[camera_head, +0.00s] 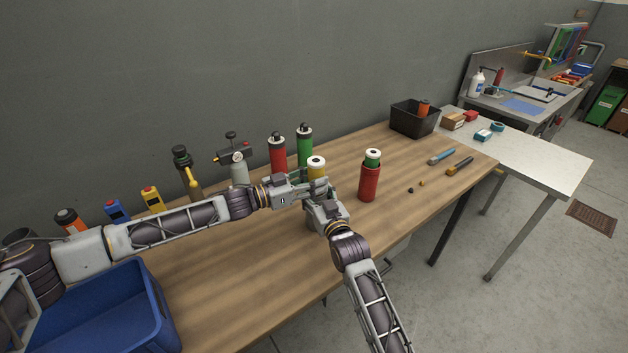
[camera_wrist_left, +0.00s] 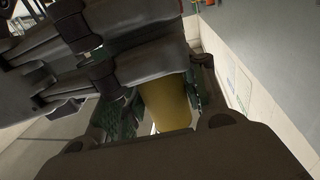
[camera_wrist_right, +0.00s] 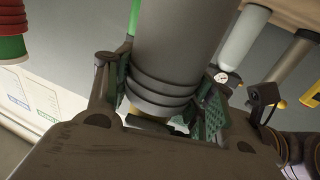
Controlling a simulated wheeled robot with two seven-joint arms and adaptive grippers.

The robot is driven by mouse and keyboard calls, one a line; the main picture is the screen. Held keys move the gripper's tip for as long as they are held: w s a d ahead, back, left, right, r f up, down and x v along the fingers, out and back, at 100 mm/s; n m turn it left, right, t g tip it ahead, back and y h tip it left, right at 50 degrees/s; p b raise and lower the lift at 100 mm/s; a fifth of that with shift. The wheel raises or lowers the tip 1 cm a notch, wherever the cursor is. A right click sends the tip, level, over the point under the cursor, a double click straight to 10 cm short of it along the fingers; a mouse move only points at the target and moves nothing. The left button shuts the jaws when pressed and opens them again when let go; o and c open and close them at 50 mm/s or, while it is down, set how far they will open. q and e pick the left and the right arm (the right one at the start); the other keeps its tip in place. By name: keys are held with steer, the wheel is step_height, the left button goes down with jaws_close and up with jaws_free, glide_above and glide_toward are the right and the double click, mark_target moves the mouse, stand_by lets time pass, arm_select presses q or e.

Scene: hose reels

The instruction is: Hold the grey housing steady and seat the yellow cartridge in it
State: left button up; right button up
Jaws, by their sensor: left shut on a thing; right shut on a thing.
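The yellow cartridge (camera_head: 316,172) stands upright with a pale ring on its top. My left gripper (camera_head: 318,184) is shut on it; the cartridge also shows between the fingers in the left wrist view (camera_wrist_left: 165,105). My right gripper (camera_head: 325,212) is just below and is shut on the grey housing, a ribbed cylinder in the right wrist view (camera_wrist_right: 175,55). A sliver of yellow shows past the housing's ribbed end there. The cartridge is above the housing and roughly in line with it. The grippers hide the joint, so I cannot tell how deep it sits.
A red housing with a green cartridge (camera_head: 369,182) stands to the right. Red (camera_head: 278,155) and green (camera_head: 304,146) cylinders stand behind. A blue crate (camera_head: 110,310) is at front left, a black bin (camera_head: 413,119) at far right. The table's front middle is clear.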

arm_select(q)
steer(key=shift+f, duration=0.6)
steer(key=o, duration=1.1)
steer(key=shift+s+f, duration=0.1)
steer(key=shift+f, duration=0.1)
arm_select(e)
steer(key=shift+r, duration=0.1)
arm_select(q)
steer(key=shift+r, duration=0.15)
steer(key=shift+r+v, duration=0.3)
steer(key=shift+v, duration=1.7)
steer(key=shift+r+v, duration=0.3)
steer(key=shift+v, duration=1.7)
steer(key=shift+r+v, duration=0.3)
steer(key=shift+v, duration=1.65)
